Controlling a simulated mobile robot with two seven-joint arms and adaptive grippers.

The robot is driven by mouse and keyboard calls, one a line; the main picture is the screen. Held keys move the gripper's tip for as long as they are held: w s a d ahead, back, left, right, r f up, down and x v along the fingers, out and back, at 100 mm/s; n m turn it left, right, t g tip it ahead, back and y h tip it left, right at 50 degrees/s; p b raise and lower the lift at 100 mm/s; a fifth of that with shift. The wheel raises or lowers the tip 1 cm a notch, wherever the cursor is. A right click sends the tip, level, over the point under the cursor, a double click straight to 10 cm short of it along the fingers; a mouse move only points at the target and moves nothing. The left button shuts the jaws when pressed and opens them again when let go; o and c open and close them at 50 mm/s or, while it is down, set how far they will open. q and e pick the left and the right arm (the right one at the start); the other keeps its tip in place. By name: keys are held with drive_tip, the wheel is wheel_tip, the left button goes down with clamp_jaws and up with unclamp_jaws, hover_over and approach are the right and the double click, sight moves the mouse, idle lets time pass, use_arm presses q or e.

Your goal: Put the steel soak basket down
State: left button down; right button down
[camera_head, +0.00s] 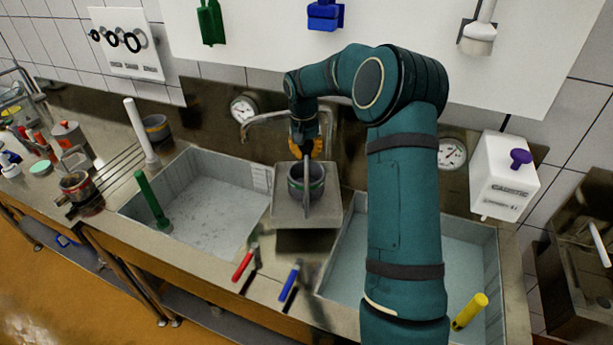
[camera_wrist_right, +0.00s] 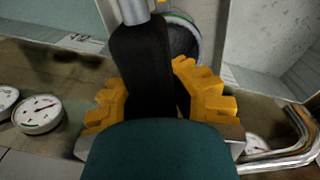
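The steel soak basket (camera_head: 317,183) appears to be the grey round vessel with a green band on the raised grey block (camera_head: 310,238) between the two sinks. It also shows in the right wrist view (camera_wrist_right: 184,42), partly hidden behind a black handle (camera_wrist_right: 143,70) with a metal rod. My right gripper (camera_head: 307,147), with orange fingers, is above the vessel, closed around the black handle. The rod runs down along the vessel; I cannot tell exactly how it joins, or whether the vessel bears on the block. My left gripper is not in view.
My right arm hides part of the right sink (camera_head: 475,250). A tap (camera_head: 270,116) is behind.

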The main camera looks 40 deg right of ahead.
drive_tip(key=shift+f, duration=2.75)
drive_tip(key=shift+f, duration=0.15)
drive_tip(key=c, duration=1.1)
unclamp_jaws()
drive_tip(key=shift+c, duration=0.2)
